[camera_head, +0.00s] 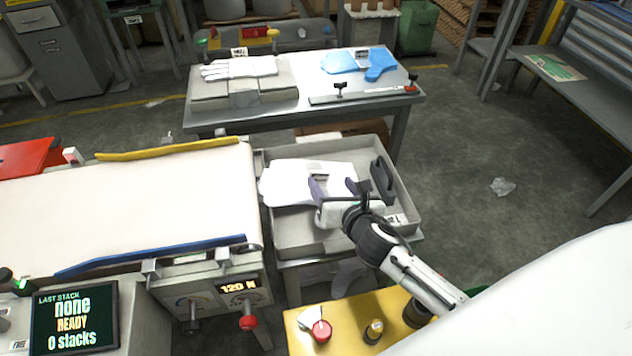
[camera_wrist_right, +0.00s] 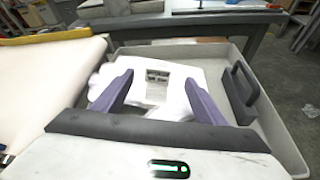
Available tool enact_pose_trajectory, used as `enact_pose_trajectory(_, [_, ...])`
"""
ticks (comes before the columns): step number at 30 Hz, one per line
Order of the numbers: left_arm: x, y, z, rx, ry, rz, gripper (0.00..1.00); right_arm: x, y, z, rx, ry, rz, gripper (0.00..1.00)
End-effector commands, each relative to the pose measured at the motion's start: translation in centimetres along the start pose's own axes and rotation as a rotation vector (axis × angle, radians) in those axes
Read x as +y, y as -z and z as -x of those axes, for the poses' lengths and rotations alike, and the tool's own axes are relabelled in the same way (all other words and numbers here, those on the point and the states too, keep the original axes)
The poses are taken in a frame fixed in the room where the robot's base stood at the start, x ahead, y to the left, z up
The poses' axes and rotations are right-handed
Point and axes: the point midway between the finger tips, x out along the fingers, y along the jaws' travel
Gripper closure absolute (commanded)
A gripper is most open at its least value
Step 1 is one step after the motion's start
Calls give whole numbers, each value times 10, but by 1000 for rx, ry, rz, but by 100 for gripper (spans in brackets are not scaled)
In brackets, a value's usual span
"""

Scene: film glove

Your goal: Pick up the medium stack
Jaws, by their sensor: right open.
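A stack of white film gloves (camera_head: 285,184) with a labelled band lies in the grey tray (camera_head: 283,240), to the right of the white belt. It also shows in the right wrist view (camera_wrist_right: 181,76), its label facing up but too small to read. My right gripper (camera_head: 338,186) is over this stack with its two purple fingers spread apart. In the wrist view, the open fingers (camera_wrist_right: 158,88) frame the label from either side, with nothing clamped. I cannot tell whether the fingers touch the gloves. My left gripper is not in view.
The tray has a dark handle (camera_head: 382,180) on its right side and raised walls. The white belt (camera_head: 120,205) with blue and yellow rails adjoins it. Behind, a table (camera_head: 215,118) carries white gloves (camera_head: 240,68) and blue gloves (camera_head: 345,62). A screen (camera_head: 73,318) reads "none" and "0 stacks".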

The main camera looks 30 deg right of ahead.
Motion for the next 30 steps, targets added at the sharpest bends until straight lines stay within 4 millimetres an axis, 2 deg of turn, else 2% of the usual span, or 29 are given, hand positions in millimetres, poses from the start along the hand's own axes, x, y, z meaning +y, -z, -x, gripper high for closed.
enact_pose_trajectory(3, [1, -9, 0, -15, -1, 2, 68, 0, 0, -12, -1, 0, 0, 34])
enact_pose_trajectory(8, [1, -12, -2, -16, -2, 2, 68, 1, 4, -25, 1, 2, -5, 34])
enact_pose_trajectory(15, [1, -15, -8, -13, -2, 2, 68, 2, 9, -59, 0, 1, -4, 34])
enact_pose_trajectory(25, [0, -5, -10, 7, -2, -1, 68, 3, 9, -66, 1, 0, -2, 34])
enact_pose_trajectory(30, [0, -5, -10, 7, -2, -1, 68, 2, 9, -66, 1, 0, -2, 63])
